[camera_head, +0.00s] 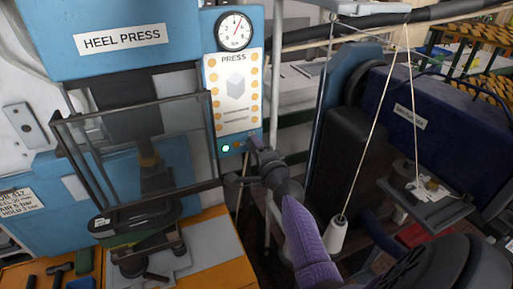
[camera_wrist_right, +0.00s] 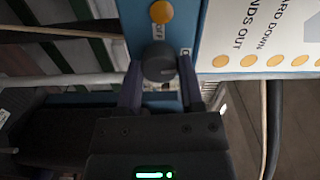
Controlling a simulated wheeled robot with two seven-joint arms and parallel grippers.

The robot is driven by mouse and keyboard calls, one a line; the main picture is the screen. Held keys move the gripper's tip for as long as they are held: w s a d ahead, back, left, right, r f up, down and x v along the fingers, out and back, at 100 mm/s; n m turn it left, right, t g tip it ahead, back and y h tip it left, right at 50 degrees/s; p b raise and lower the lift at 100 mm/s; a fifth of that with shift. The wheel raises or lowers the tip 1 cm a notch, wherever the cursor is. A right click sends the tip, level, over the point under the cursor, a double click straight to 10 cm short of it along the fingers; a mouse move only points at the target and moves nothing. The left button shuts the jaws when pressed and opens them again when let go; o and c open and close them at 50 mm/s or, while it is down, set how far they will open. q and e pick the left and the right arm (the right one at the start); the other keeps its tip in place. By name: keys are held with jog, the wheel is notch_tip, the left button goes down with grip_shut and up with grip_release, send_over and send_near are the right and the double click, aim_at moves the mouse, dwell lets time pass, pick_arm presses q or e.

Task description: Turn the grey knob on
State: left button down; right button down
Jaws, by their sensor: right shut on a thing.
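The grey knob (camera_wrist_right: 158,62) is round and dark, on the narrow blue strip of the press panel in the wrist view, with lettering beside it. My right gripper (camera_wrist_right: 160,76) has one finger on each side of the knob and is shut on it. In the head view my right gripper (camera_head: 252,145) reaches the lower right corner of the control panel and mostly hides the knob there. My left gripper is not in view.
The blue heel press (camera_head: 125,40) stands at the left with a clear guard (camera_head: 130,120) in front.

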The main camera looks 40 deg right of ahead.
jog(key=shift+m, duration=0.6)
jog(key=shift+c, duration=1.1)
grip_release()
jog(key=v, duration=1)
jog(key=shift+d, duration=0.1)
